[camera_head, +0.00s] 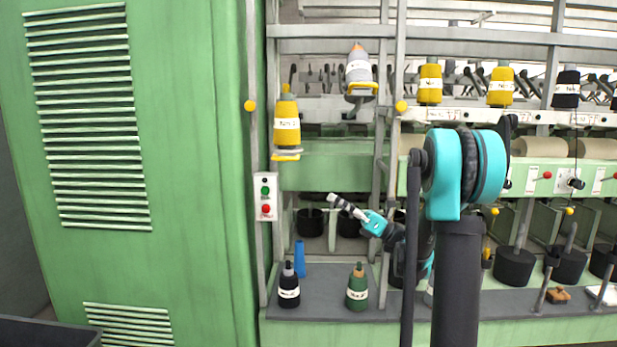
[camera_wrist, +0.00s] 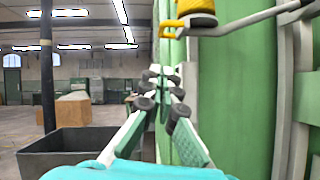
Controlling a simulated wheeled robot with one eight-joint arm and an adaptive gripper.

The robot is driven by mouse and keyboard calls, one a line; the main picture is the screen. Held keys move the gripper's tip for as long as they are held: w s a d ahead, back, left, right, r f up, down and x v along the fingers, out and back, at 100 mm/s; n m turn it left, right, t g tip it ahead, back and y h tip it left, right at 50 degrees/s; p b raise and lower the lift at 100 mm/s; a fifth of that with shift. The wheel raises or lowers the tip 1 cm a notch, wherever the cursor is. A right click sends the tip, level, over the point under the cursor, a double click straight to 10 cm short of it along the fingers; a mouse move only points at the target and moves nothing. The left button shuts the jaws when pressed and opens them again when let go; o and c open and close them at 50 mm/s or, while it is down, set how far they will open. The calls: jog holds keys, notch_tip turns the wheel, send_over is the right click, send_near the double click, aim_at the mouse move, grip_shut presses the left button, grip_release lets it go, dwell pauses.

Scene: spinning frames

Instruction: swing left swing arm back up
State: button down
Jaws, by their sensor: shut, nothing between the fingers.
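The left swing arm (camera_head: 287,155) stands out from the spinning frame's left post and bears a yellow cone (camera_head: 286,122) with a white label. In the wrist view a grey swing arm (camera_wrist: 245,19) with a yellow loop crosses the top right, with the base of a yellow cone (camera_wrist: 196,7) over it. My gripper (camera_head: 332,198) is below and to the right of the left swing arm in the head view, pointing left. It is shut and empty, apart from the arm; its fingertips (camera_wrist: 163,75) also show in the wrist view.
A second swing arm (camera_head: 362,88) with a grey cone is higher to the right. A button box (camera_head: 265,197) is on the left post. A black cone (camera_head: 289,285) and a green cone (camera_head: 357,287) stand on the ledge below. A large green cabinet (camera_head: 190,240) fills the left.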

jog(key=d+r+x, duration=0.1)
jog(key=r+x, duration=0.1)
jog(key=x, duration=1)
jog(key=shift+w+r, duration=0.2)
jog(key=shift+r, duration=0.2)
jog(key=shift+a, duration=0.1)
